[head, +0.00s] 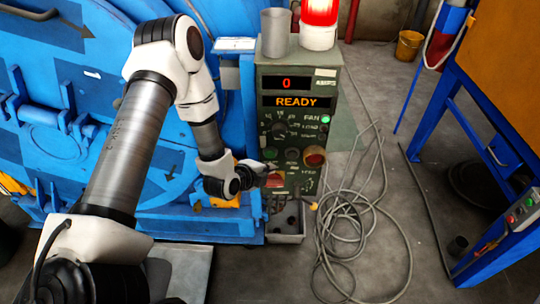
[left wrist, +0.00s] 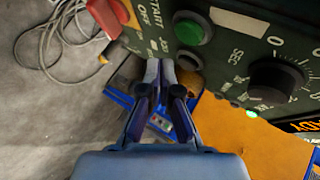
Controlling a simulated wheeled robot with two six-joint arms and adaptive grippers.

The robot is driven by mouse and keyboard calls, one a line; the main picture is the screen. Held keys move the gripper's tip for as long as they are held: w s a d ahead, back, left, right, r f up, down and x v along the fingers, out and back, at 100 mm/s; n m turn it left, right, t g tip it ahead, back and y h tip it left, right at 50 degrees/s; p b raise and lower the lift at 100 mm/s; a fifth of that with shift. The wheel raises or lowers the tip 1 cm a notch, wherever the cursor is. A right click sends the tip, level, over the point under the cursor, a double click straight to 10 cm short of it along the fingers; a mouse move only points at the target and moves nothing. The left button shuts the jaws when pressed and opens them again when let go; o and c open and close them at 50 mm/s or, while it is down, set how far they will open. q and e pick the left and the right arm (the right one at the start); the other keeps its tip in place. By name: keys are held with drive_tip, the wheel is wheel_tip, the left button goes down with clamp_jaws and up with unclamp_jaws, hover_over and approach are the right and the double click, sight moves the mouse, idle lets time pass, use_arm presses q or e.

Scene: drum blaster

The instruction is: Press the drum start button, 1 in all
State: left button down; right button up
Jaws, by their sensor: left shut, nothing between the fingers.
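The green start button (left wrist: 193,27), marked START, is on the dark green control panel (left wrist: 232,35) in the left wrist view. In the head view the start button (head: 271,153) is small, on the lower left of the panel face (head: 322,84). My left gripper (left wrist: 160,68) is shut and empty. Its fingertips are beside and below the button in the wrist view, apart from it in the picture; I cannot tell the depth gap. In the head view the left gripper (head: 268,177) is in front of the panel's lower left, below the button. My right gripper is not in view.
A black timer knob (left wrist: 275,77) and a red switch (left wrist: 107,15) are close to the button. The panel display (head: 296,101) reads READY, and the counter (head: 286,84) reads 0. Loose grey cables (head: 350,215) lie on the floor. The blue machine (head: 60,150) stands left.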

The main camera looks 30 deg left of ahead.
sight(270, 154)
use_arm(q)
drive_tip(key=shift+w+a, duration=0.5)
drive_tip(key=shift+w, duration=0.4)
drive_tip(key=shift+w, duration=0.1)
idle(0.7)
drive_tip(key=shift+w+a+p, duration=0.2)
drive_tip(key=shift+w+p, duration=0.05)
drive_tip(key=shift+p, duration=0.15)
